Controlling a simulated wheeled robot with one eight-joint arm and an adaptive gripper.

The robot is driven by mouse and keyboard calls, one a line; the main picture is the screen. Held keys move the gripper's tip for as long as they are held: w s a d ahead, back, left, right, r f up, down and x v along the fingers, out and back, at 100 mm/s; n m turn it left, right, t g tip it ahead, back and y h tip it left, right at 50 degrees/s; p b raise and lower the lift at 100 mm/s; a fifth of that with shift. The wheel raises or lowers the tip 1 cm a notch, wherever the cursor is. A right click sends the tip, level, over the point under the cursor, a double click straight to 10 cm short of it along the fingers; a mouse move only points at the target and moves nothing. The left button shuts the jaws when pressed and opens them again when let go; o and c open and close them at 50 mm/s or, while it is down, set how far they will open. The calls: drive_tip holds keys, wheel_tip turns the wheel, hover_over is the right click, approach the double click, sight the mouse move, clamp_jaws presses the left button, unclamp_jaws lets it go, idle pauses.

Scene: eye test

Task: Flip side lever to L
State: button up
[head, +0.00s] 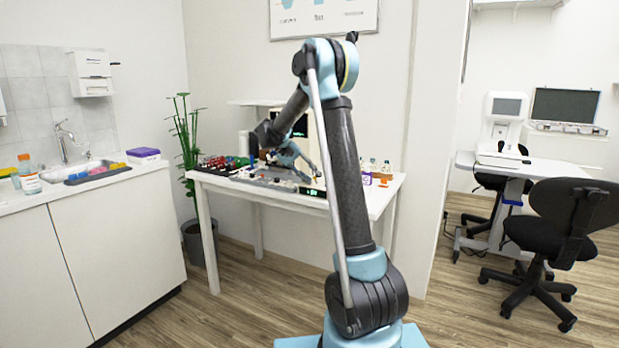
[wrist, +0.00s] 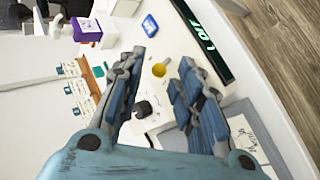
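I cannot make out a side lever marked L in either view. My gripper (wrist: 159,60) is open in the wrist view, its two blue-grey fingers spread apart with nothing held between them. In the head view my gripper (head: 305,168) is over the white table (head: 376,205), partly hidden by my own arm. A small dark cylinder (wrist: 142,108) shows between the fingers in the wrist view; I cannot tell if it belongs to a lever. A black strip with green lit characters (wrist: 207,40) lies beyond the right finger.
A black office chair (head: 562,225) is at right.

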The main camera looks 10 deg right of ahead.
drive_tip(key=v, duration=0.8)
idle(0.4)
drive_tip(key=s+d+f+n+y, duration=0.15)
drive_tip(key=s+d, duration=0.35)
drive_tip(key=s, duration=0.8)
drive_tip(key=s+d+m+y, duration=0.1)
drive_tip(key=s+d+y, duration=0.3)
drive_tip(key=s, duration=0.9)
drive_tip(key=s+f+t+y, duration=0.3)
drive_tip(key=s+f, duration=1.3)
drive_tip(key=s, duration=0.4)
drive_tip(key=shift+s+f, duration=0.15)
drive_tip(key=shift+f, duration=0.25)
drive_tip(key=shift+n, duration=0.25)
